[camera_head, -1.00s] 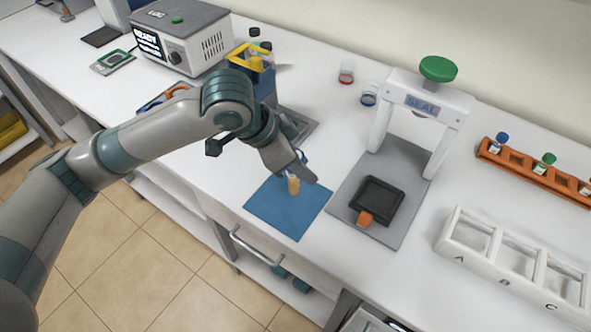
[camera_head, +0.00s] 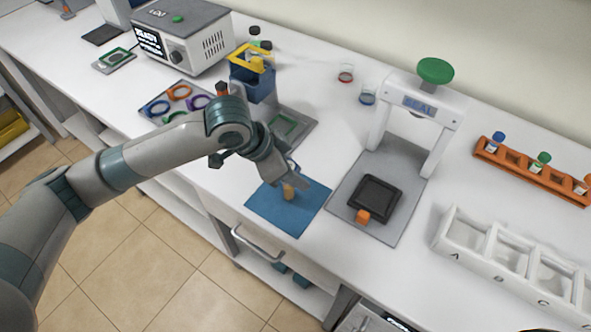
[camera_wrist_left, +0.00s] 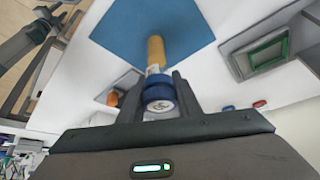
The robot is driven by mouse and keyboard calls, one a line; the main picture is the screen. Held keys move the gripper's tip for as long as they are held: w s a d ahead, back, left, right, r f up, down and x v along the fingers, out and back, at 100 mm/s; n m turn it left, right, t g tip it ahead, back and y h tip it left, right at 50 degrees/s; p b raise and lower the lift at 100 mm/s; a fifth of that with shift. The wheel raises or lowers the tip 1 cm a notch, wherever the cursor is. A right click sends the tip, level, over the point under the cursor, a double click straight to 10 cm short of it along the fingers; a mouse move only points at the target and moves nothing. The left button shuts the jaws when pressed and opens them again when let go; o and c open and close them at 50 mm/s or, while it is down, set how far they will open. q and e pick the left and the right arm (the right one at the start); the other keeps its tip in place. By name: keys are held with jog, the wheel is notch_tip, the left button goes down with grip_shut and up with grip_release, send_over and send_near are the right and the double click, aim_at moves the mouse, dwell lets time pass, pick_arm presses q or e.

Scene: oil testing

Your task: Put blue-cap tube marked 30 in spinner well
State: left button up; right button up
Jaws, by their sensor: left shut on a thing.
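My left gripper (camera_head: 292,181) is shut on a blue-cap tube (camera_head: 288,193) with amber contents, over the blue mat (camera_head: 262,210). In the left wrist view the blue cap (camera_wrist_left: 159,95) sits between the fingers, and the amber body (camera_wrist_left: 156,52) points away over the mat. A mark on the cap is too small to read. I cannot tell whether the tube touches the mat. Another blue-cap tube (camera_head: 497,138) stands in the orange rack (camera_head: 530,168). No well clearly identifiable as the spinner's shows.
A white press marked SEAL (camera_head: 418,105) stands right of the mat, with a black tray (camera_head: 377,196) on its grey base. A white rack (camera_head: 505,258) with lettered bays is at the right. A box reading READY (camera_head: 180,40) and a blue-yellow holder (camera_head: 252,83) stand at the back left.

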pick_arm(q)
jog(key=shift+f, duration=0.15)
jog(key=o, duration=1.1)
jog(key=shift+a+r, duration=0.15)
jog(key=shift+r, duration=0.3)
jog(key=b+v, duration=0.2)
jog(key=v, duration=0.9)
jog(key=shift+s+a, duration=0.1)
jog(key=shift+o, duration=0.3)
